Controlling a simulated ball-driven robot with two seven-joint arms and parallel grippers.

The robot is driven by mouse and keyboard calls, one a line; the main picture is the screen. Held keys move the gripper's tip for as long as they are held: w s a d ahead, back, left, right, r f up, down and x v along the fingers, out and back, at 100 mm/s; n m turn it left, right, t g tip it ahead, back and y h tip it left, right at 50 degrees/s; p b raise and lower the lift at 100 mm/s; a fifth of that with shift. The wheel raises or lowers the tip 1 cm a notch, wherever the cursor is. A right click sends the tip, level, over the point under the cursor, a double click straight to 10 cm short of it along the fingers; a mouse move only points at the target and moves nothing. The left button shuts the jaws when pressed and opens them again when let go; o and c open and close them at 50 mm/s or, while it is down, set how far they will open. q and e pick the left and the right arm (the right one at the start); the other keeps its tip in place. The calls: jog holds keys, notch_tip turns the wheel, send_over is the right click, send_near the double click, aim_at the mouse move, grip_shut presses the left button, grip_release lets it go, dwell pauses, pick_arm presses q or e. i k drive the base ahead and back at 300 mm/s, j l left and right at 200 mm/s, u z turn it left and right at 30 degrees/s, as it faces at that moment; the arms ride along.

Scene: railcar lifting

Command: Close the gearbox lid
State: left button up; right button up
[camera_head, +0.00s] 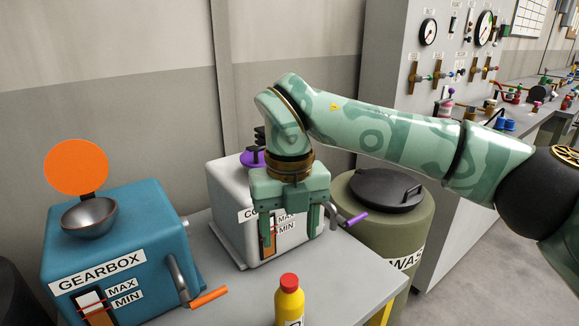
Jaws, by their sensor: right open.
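The blue gearbox (105,250) stands at the left on the grey table. Its round orange lid (77,167) is tilted up, open, on a dark hinge behind the grey metal filler bowl (89,216). A sight gauge marked MAX and MIN is on its front, and a bent pipe with an orange handle (209,297) is on its right side. My right gripper (288,238) points down, open and empty, in front of the white box (228,190), well right of the lid. My left gripper is not in view.
The white box has a purple cap (253,158), mostly hidden by my arm, and a purple handle. A yellow bottle with a red cap (289,303) stands at the table's front. An olive waste drum (395,235) with a black lid stands right of the table (345,275).

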aim_at(74, 166)
jog(key=k, duration=0.85)
